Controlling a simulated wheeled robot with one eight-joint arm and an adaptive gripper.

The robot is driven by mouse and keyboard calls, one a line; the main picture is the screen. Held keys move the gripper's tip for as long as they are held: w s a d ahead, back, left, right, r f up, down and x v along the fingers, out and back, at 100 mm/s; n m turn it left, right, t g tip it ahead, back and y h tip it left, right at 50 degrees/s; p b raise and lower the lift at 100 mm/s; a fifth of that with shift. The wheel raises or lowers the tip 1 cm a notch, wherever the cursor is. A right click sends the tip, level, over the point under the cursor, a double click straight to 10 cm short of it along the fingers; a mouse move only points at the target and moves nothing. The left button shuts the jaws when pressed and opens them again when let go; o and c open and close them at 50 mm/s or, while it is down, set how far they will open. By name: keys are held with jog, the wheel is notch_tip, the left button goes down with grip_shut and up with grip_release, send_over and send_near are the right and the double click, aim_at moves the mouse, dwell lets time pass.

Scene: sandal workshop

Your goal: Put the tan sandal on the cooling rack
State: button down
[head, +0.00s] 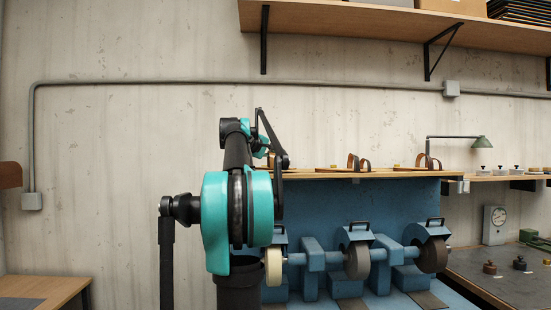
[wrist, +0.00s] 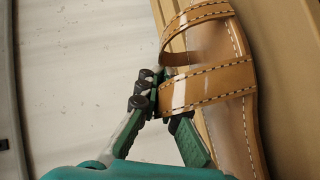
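The tan sandal (wrist: 236,120) fills the right side of the wrist view, with two stitched straps across its sole. My gripper (wrist: 158,92) is at the side of the lower strap (wrist: 205,90), one finger outside it and the other passing behind it. The fingers converge and look shut on the strap; the second fingertip is hidden behind it. In the head view my gripper (head: 284,161) is at the left end of a wooden shelf (head: 385,173), and my arm hides most of what is there. I cannot make out a cooling rack.
Below is a blue grinding machine (head: 312,257) with round wheels. An upper shelf (head: 400,22) hangs overhead. A wooden table (head: 40,289) is at lower left.

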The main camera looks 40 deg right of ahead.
jog(key=shift+f, duration=0.25)
jog(key=shift+f, duration=0.1)
jog(key=c, duration=1.7)
grip_release()
jog(key=f+v, duration=0.1)
jog(key=v, duration=0.4)
jog(key=f+v, duration=0.1)
jog(key=v, duration=0.3)
jog(key=a+f+v, duration=0.1)
jog(key=v, duration=0.4)
jog(key=shift+s+a+f, duration=0.1)
jog(key=shift+s+a, duration=0.1)
jog(key=shift+s, duration=0.1)
